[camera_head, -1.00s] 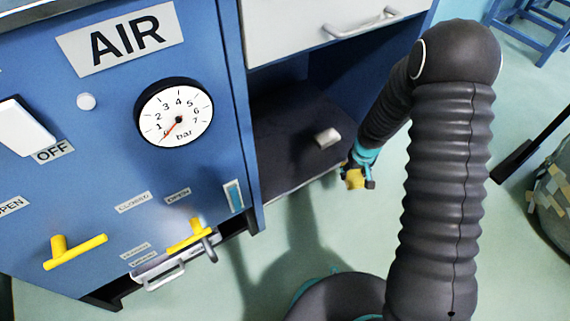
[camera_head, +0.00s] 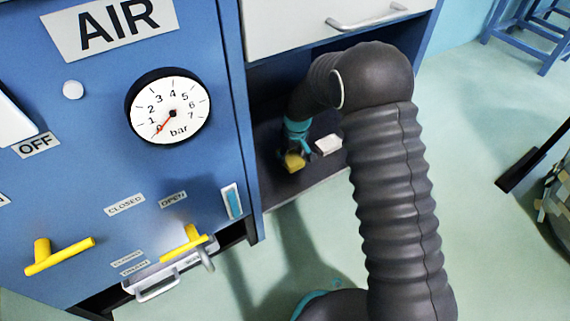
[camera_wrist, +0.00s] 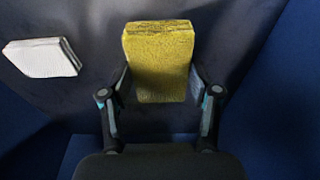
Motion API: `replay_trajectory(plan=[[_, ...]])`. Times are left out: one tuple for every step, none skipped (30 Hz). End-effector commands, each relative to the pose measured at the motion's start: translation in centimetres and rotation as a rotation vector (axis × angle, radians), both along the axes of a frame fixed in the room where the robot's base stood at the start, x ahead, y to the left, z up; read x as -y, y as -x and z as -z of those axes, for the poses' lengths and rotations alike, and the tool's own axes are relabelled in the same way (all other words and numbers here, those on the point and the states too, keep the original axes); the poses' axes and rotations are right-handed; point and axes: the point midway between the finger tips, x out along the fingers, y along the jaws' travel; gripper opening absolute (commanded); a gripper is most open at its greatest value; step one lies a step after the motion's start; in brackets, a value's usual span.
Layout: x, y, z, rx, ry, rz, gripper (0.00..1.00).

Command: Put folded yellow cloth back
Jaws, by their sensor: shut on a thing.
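The folded yellow cloth (camera_wrist: 158,62) is a thick, fuzzy block between the fingers of my gripper (camera_wrist: 158,92) in the wrist view. My gripper is shut on it from both sides. In the head view the cloth (camera_head: 293,162) is a small yellow patch at the tip of my gripper (camera_head: 291,152), inside the open blue compartment under the drawer. The dark compartment floor (camera_wrist: 90,90) lies beyond the cloth. I cannot tell whether the cloth touches it.
A white folded cloth (camera_wrist: 42,57) lies on the compartment floor, left of the yellow cloth in the wrist view; it also shows in the head view (camera_head: 328,145). The drawer (camera_head: 345,22) overhangs the compartment. A blue panel with a gauge (camera_head: 168,108) stands left.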

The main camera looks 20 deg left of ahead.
Motion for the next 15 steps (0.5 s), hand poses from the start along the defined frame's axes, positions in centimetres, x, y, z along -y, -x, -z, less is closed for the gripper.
replay_trajectory(plan=[[-0.8, -0.1, 0.6, 0.000, 0.000, -0.001, 0.34], [-1.2, -0.1, 0.8, 0.000, 0.000, -0.001, 0.34], [-1.6, -0.2, 1.0, 0.000, 0.000, -0.001, 0.34], [-1.8, -0.2, 1.2, 0.000, 0.000, -0.001, 0.34], [-2.0, -0.2, 1.3, 0.000, 0.000, 0.000, 0.34], [-2.2, -0.2, 1.3, 0.001, -0.001, 0.001, 0.34], [-2.3, -0.2, 1.4, 0.001, 0.000, 0.001, 0.34], [-2.3, -0.3, 1.5, 0.001, 0.000, 0.001, 0.34], [-2.3, -0.3, 1.7, 0.000, 0.000, 0.002, 0.34], [-2.3, -0.2, 2.0, 0.000, 0.000, 0.002, 0.34], [-2.3, -0.2, 2.3, -0.001, 0.001, 0.002, 0.34], [-2.3, -0.2, 2.8, -0.002, 0.001, 0.002, 0.34], [-2.3, -0.2, 3.2, -0.002, 0.001, 0.002, 0.34], [-2.3, -0.2, 3.6, -0.001, 0.001, 0.002, 0.34], [-2.3, -0.2, 4.2, -0.001, 0.001, 0.002, 0.34]])
